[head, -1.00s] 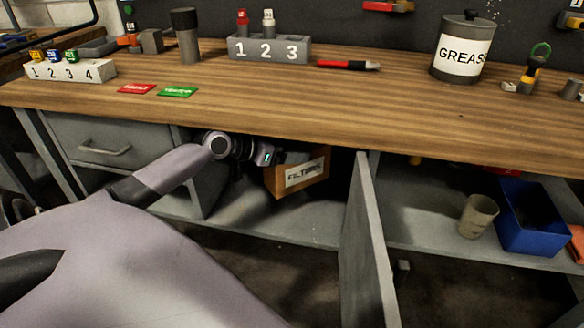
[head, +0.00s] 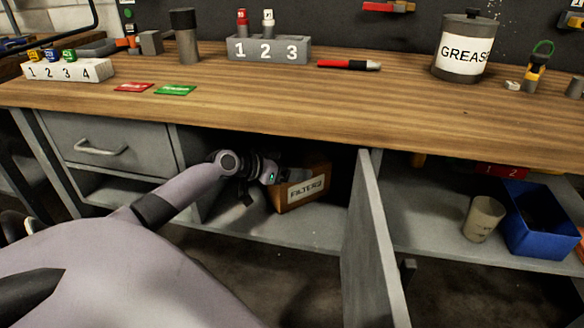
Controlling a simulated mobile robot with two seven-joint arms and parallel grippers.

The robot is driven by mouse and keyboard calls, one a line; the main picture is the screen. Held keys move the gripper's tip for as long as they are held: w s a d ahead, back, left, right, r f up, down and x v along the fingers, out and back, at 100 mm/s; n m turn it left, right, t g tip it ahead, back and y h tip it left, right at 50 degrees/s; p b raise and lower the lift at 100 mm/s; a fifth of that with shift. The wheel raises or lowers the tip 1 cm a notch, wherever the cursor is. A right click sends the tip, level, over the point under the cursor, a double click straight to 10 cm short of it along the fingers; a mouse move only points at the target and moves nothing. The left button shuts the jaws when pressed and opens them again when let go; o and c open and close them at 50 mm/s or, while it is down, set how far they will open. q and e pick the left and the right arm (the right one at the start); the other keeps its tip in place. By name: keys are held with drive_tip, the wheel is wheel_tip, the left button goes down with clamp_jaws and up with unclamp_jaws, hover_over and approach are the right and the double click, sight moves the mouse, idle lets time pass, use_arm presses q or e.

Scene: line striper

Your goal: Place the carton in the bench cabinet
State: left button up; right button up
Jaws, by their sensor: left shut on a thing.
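The carton (head: 304,189) is an orange-brown box with a white label reading "FILTERS". It is inside the open bench cabinet (head: 285,229), low over or on its floor; I cannot tell if its base touches. My left gripper (head: 284,181) reaches into the cabinet from the left and is shut on the carton at its left side. The fingertips are partly hidden in shadow. The cabinet door (head: 374,245) stands open, swung out toward me on the right. My right gripper is not in view.
The wooden bench top (head: 330,110) overhangs the cabinet closely above my left arm. A drawer (head: 110,145) is at the left. On the open shelf at the right stand a beige cup (head: 484,218) and a blue bin (head: 540,225). The cabinet floor in front of the carton is clear.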

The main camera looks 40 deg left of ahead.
use_arm(q)
drive_tip(key=o, duration=1.7)
drive_tip(key=shift+o, duration=0.2)
drive_tip(key=p+v, duration=0.1)
drive_tip(key=v, duration=1.1)
drive_tip(key=shift+p, duration=0.35)
drive_tip(key=shift+s+d, duration=0.1)
drive_tip(key=shift+d, duration=0.05)
